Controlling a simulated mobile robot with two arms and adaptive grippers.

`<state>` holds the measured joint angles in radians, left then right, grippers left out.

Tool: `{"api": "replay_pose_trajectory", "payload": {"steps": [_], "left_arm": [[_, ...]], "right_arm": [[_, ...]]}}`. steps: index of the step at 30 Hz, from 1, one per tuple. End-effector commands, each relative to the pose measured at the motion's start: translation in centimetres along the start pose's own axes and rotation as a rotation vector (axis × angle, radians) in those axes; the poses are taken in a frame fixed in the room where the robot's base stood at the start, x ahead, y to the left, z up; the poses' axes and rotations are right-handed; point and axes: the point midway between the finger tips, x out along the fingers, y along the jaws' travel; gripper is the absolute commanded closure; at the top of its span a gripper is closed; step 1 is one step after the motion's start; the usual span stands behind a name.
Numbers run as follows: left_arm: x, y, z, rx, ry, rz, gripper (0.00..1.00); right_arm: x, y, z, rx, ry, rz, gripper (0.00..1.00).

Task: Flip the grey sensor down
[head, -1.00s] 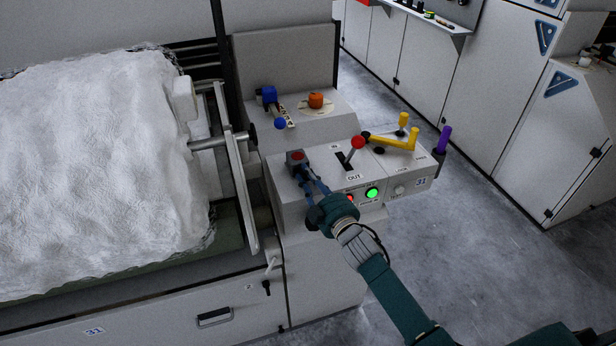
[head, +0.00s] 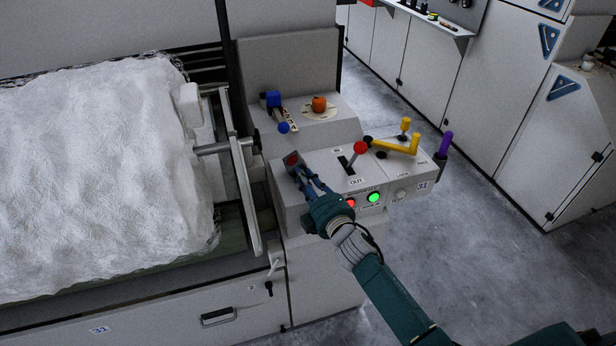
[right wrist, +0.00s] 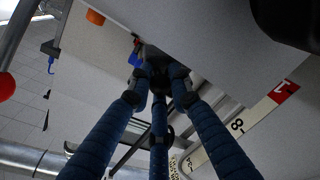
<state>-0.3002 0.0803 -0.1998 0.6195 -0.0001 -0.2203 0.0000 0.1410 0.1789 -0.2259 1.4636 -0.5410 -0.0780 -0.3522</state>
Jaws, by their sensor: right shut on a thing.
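The grey sensor (head: 293,158) is a small dark grey block with a red spot on one face. It sits at the left end of the control panel (head: 330,188) and looks tilted in the head view. My right gripper (head: 300,172) reaches it from the front right, and its blue fingers are shut on it, covering its lower part. In the right wrist view the fingers (right wrist: 156,78) close together on a dark shape that is hard to make out. My left gripper is not in view.
A red-knobbed lever (head: 360,149), a yellow handle (head: 398,146) and a purple grip (head: 446,142) stand to the right. A blue lever (head: 274,98) and an orange knob (head: 319,103) are behind. White fibre (head: 105,175) lies left, beyond a metal rail (head: 246,195).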

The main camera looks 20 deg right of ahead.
Motion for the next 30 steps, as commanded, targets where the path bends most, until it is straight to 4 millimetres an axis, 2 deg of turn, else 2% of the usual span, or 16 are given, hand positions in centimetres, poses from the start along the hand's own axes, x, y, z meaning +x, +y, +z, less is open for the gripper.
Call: {"api": "replay_pose_trajectory", "payload": {"steps": [21,30], "left_arm": [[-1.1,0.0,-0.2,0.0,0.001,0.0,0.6],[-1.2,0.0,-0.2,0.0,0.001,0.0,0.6]], "right_arm": [[0.3,-1.1,-2.5,-0.675,-0.075,-0.053,1.0],[0.4,-1.9,-3.1,-0.9,-0.1,-0.07,1.0]]}}
